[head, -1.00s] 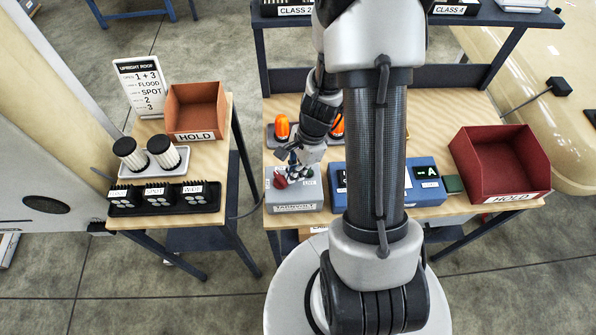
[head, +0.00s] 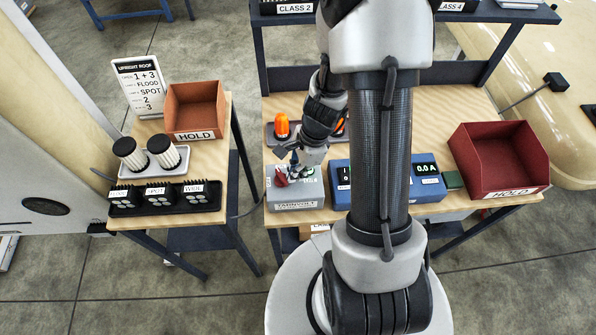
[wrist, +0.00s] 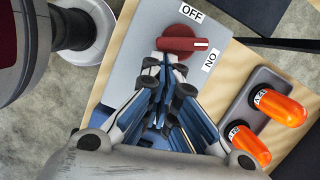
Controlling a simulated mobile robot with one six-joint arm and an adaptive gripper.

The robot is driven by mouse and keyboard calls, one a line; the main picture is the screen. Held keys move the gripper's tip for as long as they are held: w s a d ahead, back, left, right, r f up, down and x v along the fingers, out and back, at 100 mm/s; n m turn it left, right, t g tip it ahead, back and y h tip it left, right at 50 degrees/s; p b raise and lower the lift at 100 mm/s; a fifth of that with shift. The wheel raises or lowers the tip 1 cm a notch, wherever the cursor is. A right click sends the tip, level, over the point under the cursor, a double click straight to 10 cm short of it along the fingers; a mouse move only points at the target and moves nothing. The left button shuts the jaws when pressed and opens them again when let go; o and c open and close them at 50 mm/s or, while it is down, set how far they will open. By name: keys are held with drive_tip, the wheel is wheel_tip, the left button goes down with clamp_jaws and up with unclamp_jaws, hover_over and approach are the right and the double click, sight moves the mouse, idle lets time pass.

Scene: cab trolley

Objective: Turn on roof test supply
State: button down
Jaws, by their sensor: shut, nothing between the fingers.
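A grey box (head: 295,201) with a red rotary knob (head: 281,177) stands at the left front of the middle bench. In the wrist view the knob (wrist: 180,41) lies between labels reading OFF and ON, and its white mark points right, nearer ON. My gripper (head: 297,170) is shut and empty. In the wrist view its fingertips are close beside the knob; I cannot tell whether they touch it. A blue unit (head: 428,187) right of the grey box has a green display reading 0.0 A; my arm hides part of it.
Orange beacon lamps (wrist: 278,107) stand behind the grey box. A red HOLD bin (head: 500,165) is on the bench's right. A side table holds another HOLD bin (head: 194,110), white-and-black cylinders (head: 147,154) and black lamp units (head: 163,197). A floor gap separates the tables.

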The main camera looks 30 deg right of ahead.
drive_tip(key=shift+s+a+m, duration=0.1)
drive_tip(key=shift+s+m, duration=0.05)
drive_tip(key=shift+m, duration=0.15)
idle(0.5)
drive_tip(key=shift+w+a, duration=0.35)
drive_tip(key=shift+w, duration=0.15)
drive_tip(key=shift+a, duration=0.1)
drive_tip(key=shift+r, duration=0.1)
